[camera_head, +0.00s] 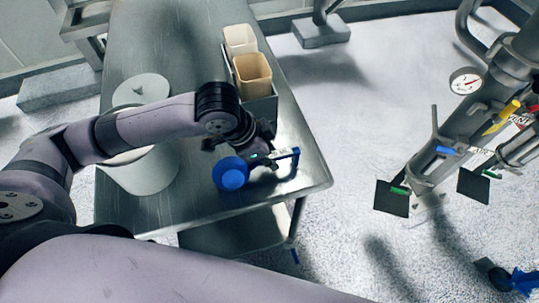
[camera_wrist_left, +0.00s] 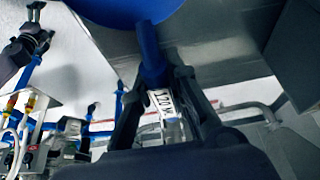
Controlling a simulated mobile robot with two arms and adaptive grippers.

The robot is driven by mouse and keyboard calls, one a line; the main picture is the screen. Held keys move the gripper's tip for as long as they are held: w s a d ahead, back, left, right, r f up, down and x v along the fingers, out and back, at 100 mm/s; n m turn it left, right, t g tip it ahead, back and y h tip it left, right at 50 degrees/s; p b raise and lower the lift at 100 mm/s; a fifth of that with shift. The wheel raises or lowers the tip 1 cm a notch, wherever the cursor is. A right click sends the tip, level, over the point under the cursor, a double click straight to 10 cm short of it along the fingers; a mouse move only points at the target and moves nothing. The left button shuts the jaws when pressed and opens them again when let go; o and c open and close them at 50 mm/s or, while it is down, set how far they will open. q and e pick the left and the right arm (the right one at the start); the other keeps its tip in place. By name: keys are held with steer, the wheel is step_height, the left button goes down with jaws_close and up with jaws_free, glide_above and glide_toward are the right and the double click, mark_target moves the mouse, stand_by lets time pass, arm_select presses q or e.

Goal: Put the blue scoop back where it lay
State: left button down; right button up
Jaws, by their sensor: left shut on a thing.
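The blue scoop has a round bowl (camera_head: 231,173) and a blue handle, and it is in my left gripper (camera_head: 262,158) over the near right part of the steel table (camera_head: 150,212). In the left wrist view the two dark fingers of the left gripper (camera_wrist_left: 165,85) are shut on the scoop's blue handle (camera_wrist_left: 152,58). The bowl is at the top edge of that view, partly cut off. A shadow lies on the tabletop beside the scoop; I cannot tell how far it is above the table. My right gripper is not in view.
A rack (camera_head: 262,106) holding a tan container (camera_head: 252,75) and a cream container (camera_head: 239,40) stands at the table's right edge. A large white tub (camera_head: 142,178) and its pale round lid (camera_head: 142,88) are behind and under my left arm. Metal pipework with a gauge (camera_head: 466,82) stands right.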

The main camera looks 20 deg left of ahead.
arm_select(q)
steer(key=shift+f, duration=0.45)
steer(key=c, duration=1.5)
jaws_free()
